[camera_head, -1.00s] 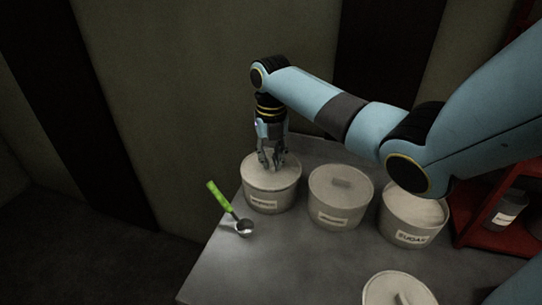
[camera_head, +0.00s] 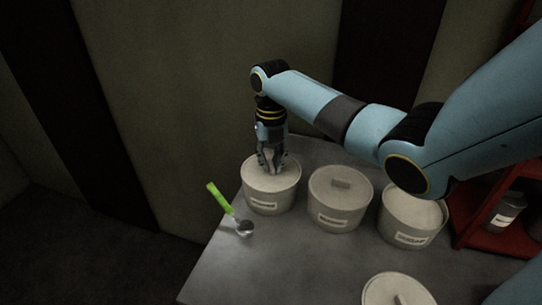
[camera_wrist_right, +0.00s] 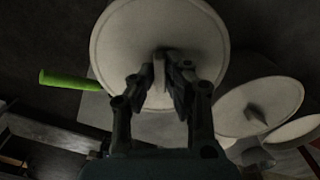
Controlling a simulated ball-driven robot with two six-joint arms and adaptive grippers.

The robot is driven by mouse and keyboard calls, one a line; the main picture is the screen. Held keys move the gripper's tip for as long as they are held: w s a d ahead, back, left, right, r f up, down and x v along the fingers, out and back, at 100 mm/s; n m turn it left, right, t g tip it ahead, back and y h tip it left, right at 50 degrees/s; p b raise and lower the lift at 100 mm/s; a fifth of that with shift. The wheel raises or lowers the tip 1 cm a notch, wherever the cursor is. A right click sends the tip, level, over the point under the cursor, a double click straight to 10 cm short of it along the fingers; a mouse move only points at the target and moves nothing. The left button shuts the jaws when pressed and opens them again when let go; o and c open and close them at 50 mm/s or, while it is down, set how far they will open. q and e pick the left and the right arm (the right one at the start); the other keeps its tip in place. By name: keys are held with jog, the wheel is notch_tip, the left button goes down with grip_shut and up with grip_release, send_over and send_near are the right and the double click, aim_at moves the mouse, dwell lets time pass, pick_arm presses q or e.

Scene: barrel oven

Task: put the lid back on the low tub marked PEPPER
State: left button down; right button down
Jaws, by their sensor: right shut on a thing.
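A low pale tub (camera_head: 268,200) stands at the table's far left; its label is too blurred to read. A round pale lid (camera_head: 254,177) lies over its top and looks about level; I cannot tell whether it is fully seated. My right gripper (camera_head: 271,172) is above it, shut on the lid's handle. In the right wrist view, my gripper (camera_wrist_right: 163,78) pinches the bar handle, with the lid (camera_wrist_right: 125,45) spread beyond the fingers. My left gripper is not in view.
A lidded tub (camera_head: 338,208) stands to the right, then a tub labelled SUGAR (camera_head: 405,229), partly behind my arm. Another lidded tub (camera_head: 385,290) is at the front. A green-handled scoop (camera_head: 228,208) lies at the left edge. A red rack (camera_head: 495,234) stands right.

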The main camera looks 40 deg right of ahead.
dwell(0.4)
jog(key=c, duration=1.3)
grip_release()
jog(key=shift+o, duration=0.4)
jog(key=o, duration=0.4)
jog(key=shift+r, duration=0.1)
notch_tip(320, 180, up, 5)
jog(key=p, duration=0.5)
jog(key=shift+r+p, duration=0.95)
jog(key=shift+p, duration=0.05)
